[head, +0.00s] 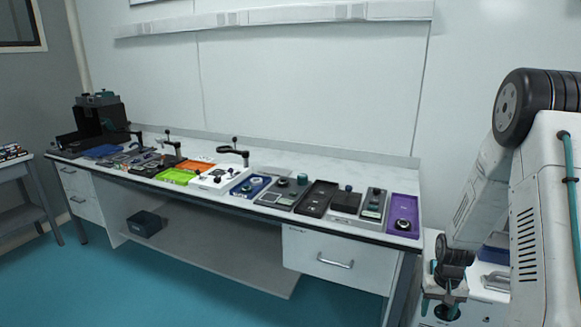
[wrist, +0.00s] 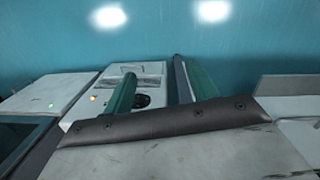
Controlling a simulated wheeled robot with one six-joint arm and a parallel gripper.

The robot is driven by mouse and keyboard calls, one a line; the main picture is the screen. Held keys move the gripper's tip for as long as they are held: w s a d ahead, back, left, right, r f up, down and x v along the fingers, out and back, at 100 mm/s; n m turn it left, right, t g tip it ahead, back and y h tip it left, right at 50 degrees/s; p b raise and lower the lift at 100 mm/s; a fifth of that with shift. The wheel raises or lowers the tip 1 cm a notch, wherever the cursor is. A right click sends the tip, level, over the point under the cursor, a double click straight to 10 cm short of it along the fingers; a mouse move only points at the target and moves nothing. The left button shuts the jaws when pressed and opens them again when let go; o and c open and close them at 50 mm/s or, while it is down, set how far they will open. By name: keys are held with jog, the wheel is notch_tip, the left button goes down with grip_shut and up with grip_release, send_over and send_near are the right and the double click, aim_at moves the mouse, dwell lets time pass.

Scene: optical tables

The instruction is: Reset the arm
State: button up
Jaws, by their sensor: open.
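My gripper (head: 443,297) hangs at the lower right in the head view, at the end of my folded arm and close to my own body. Its fingers point down. In the wrist view its two teal fingers (wrist: 158,90) stand apart with nothing between them. Parts of my own body lie just beyond and below the fingers there. The gripper is well to the right of the workbench and touches nothing on it.
A long white workbench (head: 285,157) runs along the wall with coloured trays, including a purple tray (head: 404,215) and a green tray (head: 178,176). A dark box (head: 144,223) sits on its lower shelf. A side table (head: 12,172) stands far left. The teal floor in front is clear.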

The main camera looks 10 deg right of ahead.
jog(key=s+a+r+n, duration=0.1)
jog(key=s+a+r, duration=0.6)
jog(key=r, duration=0.5)
jog(key=s+a+r+n+t, duration=0.1)
jog(key=s+a+r+n, duration=0.1)
jog(key=s+a+r, duration=0.6)
jog(key=s+a+r+n+t, duration=0.1)
jog(key=s+a+r, duration=0.7)
jog(key=r, duration=0.8)
jog(key=shift+a, duration=0.35)
jog(key=shift+s, duration=0.1)
